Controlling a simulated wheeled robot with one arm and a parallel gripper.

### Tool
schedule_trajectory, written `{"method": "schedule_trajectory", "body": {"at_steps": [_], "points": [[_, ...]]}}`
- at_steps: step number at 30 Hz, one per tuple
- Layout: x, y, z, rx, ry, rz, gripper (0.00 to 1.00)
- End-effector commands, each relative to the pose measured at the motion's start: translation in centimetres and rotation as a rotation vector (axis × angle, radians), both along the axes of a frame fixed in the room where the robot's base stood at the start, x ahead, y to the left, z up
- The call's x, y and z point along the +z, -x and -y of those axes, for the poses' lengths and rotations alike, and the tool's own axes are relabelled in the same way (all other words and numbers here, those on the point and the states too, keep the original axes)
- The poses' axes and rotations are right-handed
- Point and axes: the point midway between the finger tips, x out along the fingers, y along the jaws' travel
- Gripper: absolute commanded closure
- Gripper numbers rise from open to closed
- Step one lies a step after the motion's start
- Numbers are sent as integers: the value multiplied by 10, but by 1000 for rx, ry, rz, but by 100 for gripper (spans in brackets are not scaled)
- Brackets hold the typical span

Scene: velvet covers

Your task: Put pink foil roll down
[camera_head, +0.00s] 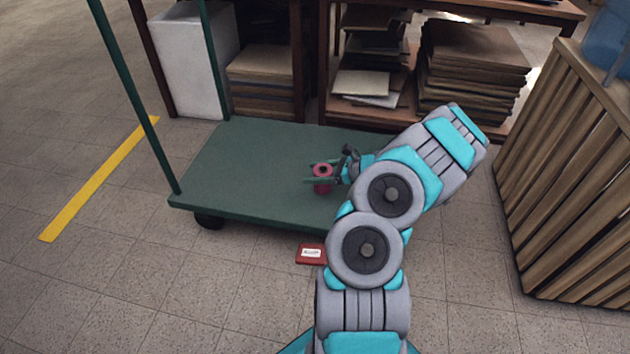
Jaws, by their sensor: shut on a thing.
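The pink foil roll (322,184) is a small upright pink-red spool over the green flatbed cart (240,165). My gripper (322,172) is shut on the roll, with one finger on its far side and one on its near side. The roll appears at or just above the cart's deck, near the front edge; I cannot tell whether it touches the deck. My arm hides the right part of the cart.
A red box with a white label (311,254) lies on the floor in front of the cart. A slatted wooden crate (570,180) stands at right. Shelves with stacked boards (470,65) stand behind. The cart's left deck is clear between green posts.

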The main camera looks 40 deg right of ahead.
Motion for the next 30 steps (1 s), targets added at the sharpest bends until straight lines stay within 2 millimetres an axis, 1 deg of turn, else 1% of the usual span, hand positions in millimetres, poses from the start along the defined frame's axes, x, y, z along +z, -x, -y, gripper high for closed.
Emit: {"method": "schedule_trajectory", "body": {"at_steps": [1, 6, 9, 17, 21, 22, 28, 30], "points": [[-1, -4, 1, 2, 2, -1, 91], [-27, -3, 1, -1, 0, -5, 91], [-36, -3, 1, 0, 2, -2, 91], [-36, -3, 1, -1, 2, 0, 91], [-39, -3, 1, 0, 1, 0, 91], [-39, -3, 1, 0, 1, 0, 23], [-39, -3, 1, 0, 1, 0, 0], [-39, -3, 1, 0, 1, 0, 0]]}}
